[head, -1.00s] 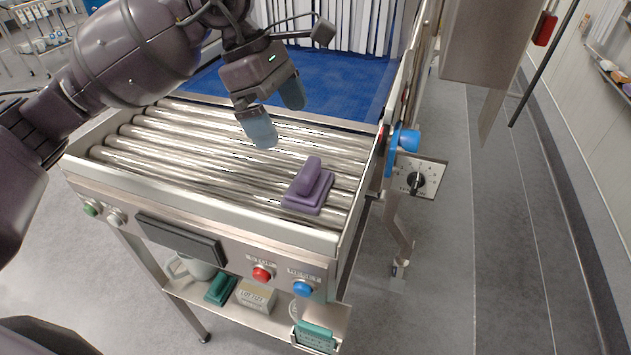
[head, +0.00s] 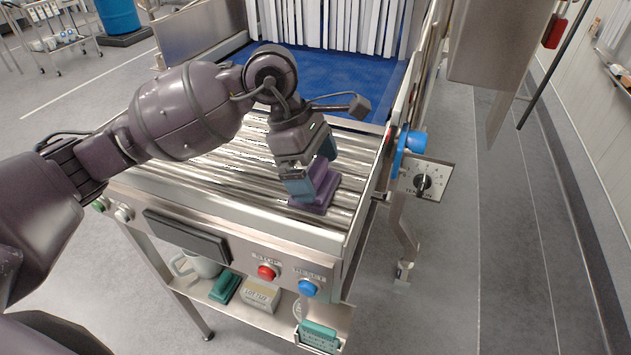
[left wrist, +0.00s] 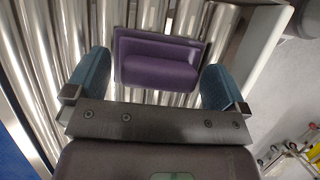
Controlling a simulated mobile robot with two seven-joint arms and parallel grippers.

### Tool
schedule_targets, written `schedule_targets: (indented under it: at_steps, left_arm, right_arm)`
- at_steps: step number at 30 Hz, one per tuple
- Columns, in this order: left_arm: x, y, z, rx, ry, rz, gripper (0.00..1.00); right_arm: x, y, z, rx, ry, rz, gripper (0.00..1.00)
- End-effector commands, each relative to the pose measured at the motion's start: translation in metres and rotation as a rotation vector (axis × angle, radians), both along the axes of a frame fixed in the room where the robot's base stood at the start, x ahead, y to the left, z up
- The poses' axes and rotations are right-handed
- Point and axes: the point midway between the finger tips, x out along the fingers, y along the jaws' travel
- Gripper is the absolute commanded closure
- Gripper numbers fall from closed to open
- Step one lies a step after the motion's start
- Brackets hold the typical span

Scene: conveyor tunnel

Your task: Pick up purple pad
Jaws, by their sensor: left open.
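The purple pad (head: 316,194) has a flat base with a raised grip block on top. It lies on the metal rollers near their front right corner, partly hidden by my gripper in the head view. In the left wrist view the pad (left wrist: 158,60) sits between the two blue fingertips, with a gap on each side. My left gripper (head: 312,184) is open, pointing down over the pad's raised block. It also shows in the left wrist view (left wrist: 158,82). My right gripper is not in view.
The roller bed (head: 215,165) is bare around the pad. A front panel carries a red button (head: 267,272) and a blue button (head: 309,288). A blue knob (head: 413,141) and a dial plate (head: 426,181) stand to the right. A lower shelf holds a green pad (head: 225,288) and a box (head: 260,295).

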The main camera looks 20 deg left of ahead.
Motion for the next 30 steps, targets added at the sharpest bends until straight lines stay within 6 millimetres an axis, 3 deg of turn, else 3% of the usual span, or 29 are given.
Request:
schedule_targets:
  at_steps: [8, 15, 23, 30]
  left_arm:
    - [0.0, -0.001, -0.003, 0.0, 0.001, 0.0, 0.0]
    - [0.0, -0.001, -0.003, 0.0, 0.0, 0.001, 0.34]
    - [0.0, -0.001, -0.001, 0.0, -0.001, 0.0, 0.34]
    - [0.001, -0.001, 0.027, 0.0, -0.005, 0.0, 0.34]
  right_arm:
    - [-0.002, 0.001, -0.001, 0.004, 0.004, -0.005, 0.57]
    - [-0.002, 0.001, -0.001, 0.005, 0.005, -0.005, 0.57]
    - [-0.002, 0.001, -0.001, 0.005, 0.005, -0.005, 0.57]
    - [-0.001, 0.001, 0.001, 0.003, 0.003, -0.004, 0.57]
